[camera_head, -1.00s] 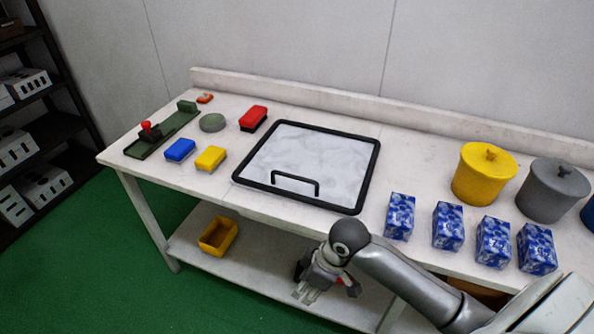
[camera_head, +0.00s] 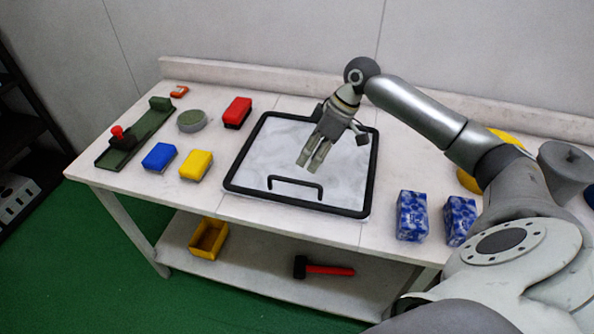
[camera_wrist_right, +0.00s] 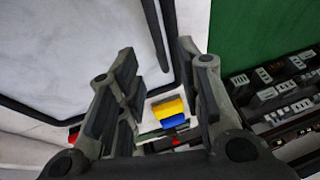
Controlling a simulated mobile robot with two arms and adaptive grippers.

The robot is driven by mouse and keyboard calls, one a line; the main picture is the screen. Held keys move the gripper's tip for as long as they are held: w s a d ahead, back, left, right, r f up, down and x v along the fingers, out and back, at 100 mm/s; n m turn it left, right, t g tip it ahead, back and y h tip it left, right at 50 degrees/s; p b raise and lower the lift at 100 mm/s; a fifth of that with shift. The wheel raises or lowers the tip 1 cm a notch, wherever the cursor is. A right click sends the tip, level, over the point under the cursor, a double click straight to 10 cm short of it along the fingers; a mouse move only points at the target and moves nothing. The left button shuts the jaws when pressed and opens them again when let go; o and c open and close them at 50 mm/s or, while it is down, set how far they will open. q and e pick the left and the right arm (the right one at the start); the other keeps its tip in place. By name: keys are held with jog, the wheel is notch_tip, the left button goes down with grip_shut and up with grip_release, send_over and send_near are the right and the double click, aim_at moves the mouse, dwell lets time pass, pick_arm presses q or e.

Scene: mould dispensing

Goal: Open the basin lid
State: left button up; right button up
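The basin lid (camera_head: 250,160) is a pale marbled panel with a black frame, lying closed and flat in the table top. Its black bar handle (camera_head: 295,181) stands near the front edge. My right gripper (camera_head: 314,167) hangs over the lid with fingers pointing down, a little above and behind the handle, not touching it. In the right wrist view, the right gripper (camera_wrist_right: 160,95) has its fingers apart with nothing between them. The lid (camera_wrist_right: 70,45) shows there at the upper left. My left gripper is not in view.
Blue (camera_head: 159,157), yellow (camera_head: 196,165) and red (camera_head: 237,112) blocks lie left of the lid. Blue-patterned boxes (camera_head: 412,215) and a grey lidded pot (camera_head: 565,170) stand to the right. A yellow bin (camera_head: 209,239) and a red-handled hammer (camera_head: 329,270) lie on the lower shelf.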

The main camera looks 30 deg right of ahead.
jog(key=x, duration=0.5)
jog(key=shift+w+a+f+p, duration=0.1)
jog(key=shift+w+p, duration=0.15)
jog(key=shift+p, duration=0.15)
jog(key=shift+x, duration=1.1)
jog(key=shift+c, duration=0.8)
jog(key=c, duration=0.5)
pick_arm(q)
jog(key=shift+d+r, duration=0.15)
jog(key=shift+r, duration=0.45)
pick_arm(e)
grip_shut()
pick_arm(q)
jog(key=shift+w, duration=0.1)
